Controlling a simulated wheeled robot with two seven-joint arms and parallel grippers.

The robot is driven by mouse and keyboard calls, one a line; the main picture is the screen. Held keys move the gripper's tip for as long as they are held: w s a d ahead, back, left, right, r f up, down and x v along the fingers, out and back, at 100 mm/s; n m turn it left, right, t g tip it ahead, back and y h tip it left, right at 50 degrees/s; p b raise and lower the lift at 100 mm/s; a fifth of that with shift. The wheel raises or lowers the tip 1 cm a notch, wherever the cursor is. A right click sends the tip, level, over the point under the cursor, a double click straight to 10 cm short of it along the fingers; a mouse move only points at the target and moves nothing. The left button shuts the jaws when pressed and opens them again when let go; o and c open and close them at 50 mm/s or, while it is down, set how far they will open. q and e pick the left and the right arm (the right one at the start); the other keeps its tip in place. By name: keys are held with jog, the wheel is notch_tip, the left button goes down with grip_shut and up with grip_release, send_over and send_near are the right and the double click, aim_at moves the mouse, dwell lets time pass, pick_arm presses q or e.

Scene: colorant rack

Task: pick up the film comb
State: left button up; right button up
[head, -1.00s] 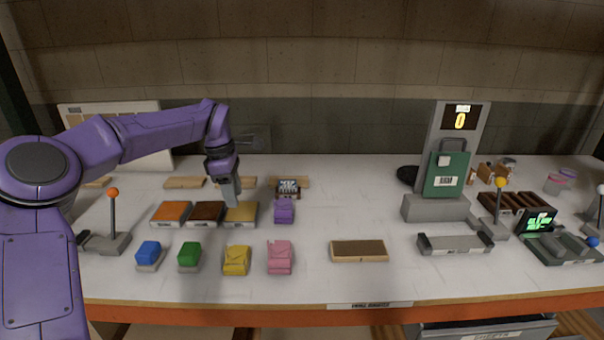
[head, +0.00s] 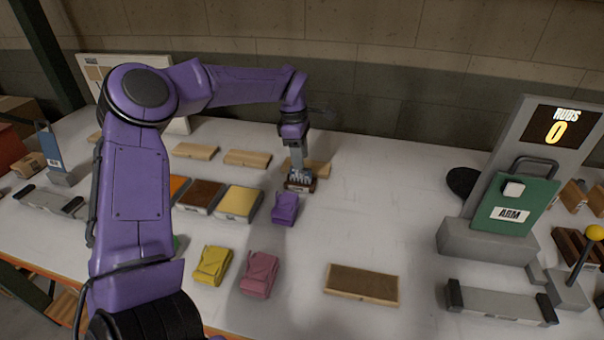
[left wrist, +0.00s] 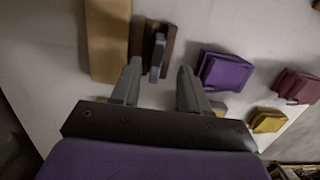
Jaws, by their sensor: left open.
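The film comb appears to be the small grey upright piece with pale teeth (head: 300,176) on a dark brown block (head: 301,187), behind the purple pad. In the left wrist view the comb (left wrist: 157,52) stands on edge on its brown block (left wrist: 165,35). My left gripper (head: 297,160) points down just over it. In the left wrist view the left gripper (left wrist: 160,66) is open, its fingers apart with the comb in line with the gap near the tips. Contact cannot be told. My right gripper is not in view.
Yellow (head: 212,265) and pink (head: 259,273) pads and a wooden tray (head: 361,284) are nearer.

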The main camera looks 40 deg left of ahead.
pick_arm(q)
notch_tip(320, 180, down, 6)
jog(key=shift+w+a+r+p, duration=0.1)
jog(key=shift+w+r+p, duration=0.05)
jog(key=shift+p, duration=0.7)
grip_shut()
jog(key=shift+r, duration=0.15)
jog(key=shift+w+r, duration=0.1)
jog(key=shift+r, duration=0.2)
jog(key=s+d+r+b, duration=0.4)
jog(key=s+d+r, duration=0.4)
jog(key=d+r, duration=0.3)
jog(key=shift+d+r, duration=0.25)
jog(key=shift+r, duration=0.35)
